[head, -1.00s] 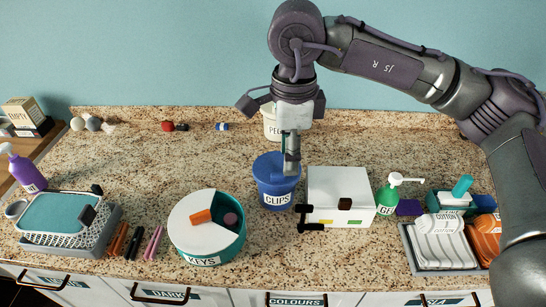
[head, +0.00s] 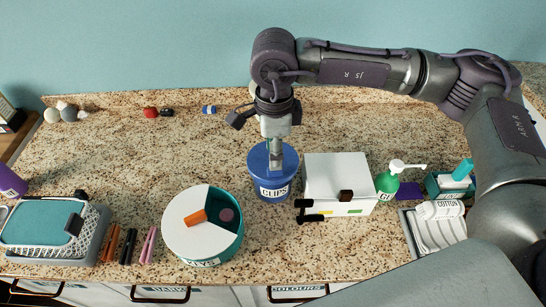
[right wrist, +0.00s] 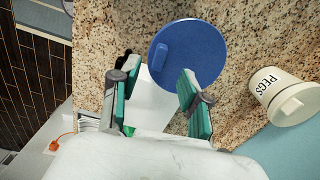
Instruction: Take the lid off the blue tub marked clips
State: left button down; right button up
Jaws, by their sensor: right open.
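The blue tub marked CLIPS (head: 274,191) stands upright on the granite counter, left of a white box. Its blue lid (right wrist: 205,62) is on it, with a raised blue bar handle (right wrist: 160,57) near one side in the right wrist view. My right gripper (head: 276,165) points down over the tub in the head view and hides part of the lid. In the right wrist view the right gripper (right wrist: 157,98) has its green-padded fingers apart, with nothing between them. The lid and handle show beyond the fingertips. My left gripper is not in view.
The white box (head: 336,180) with black handles stands close right of the tub. The round KEYS tub (head: 238,232) is at front left. A cream PEGS tub (right wrist: 282,95) stands behind, mostly hidden in the head view.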

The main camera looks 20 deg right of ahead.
notch_tip(320, 180, down, 2)
jog(key=p, duration=0.2)
jog(key=shift+d+f+p, duration=0.1)
jog(key=shift+f+p, duration=0.1)
jog(key=shift+p, duration=0.1)
notch_tip(320, 180, down, 2)
jog(key=shift+f+p, duration=0.15)
jog(key=shift+p, duration=0.15)
jog(key=shift+f, duration=0.35)
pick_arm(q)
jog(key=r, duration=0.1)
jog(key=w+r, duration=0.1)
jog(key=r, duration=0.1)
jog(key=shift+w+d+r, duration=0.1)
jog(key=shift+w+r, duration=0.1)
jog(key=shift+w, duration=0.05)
pick_arm(e)
grip_shut()
